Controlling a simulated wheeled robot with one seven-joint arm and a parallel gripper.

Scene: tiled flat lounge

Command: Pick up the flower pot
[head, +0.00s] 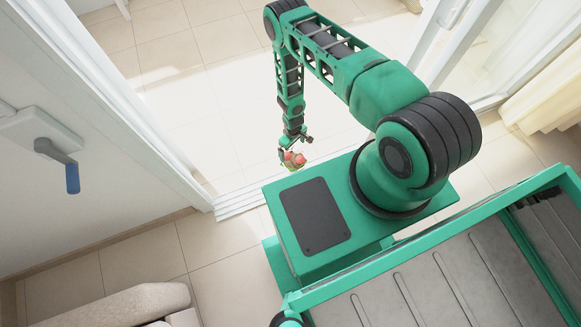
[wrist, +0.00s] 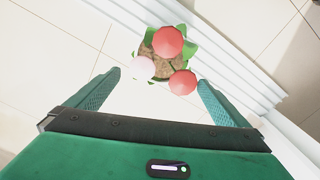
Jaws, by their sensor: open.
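The flower pot shows from above in the wrist view, with brown soil (wrist: 160,65), green leaves, two red blooms and a pale pink one. Its sides are mostly hidden under the plants. My gripper (wrist: 158,78) is open, with one finger to the left and one to the right of the plant. The plant appears at and just beyond the fingertips, and neither finger visibly touches it. In the head view the flower pot (head: 292,159) is small, right at my gripper (head: 298,141) at the end of the hanging arm; the fingers are too small there to make out.
A white sliding door track (wrist: 240,55) runs diagonally beside the pot. A white door (head: 75,130) with a blue-gripped handle stands at the left. A beige cushioned seat (head: 115,305) is at the lower left. Curtains (head: 545,95) hang at the right. Tiled floor around is clear.

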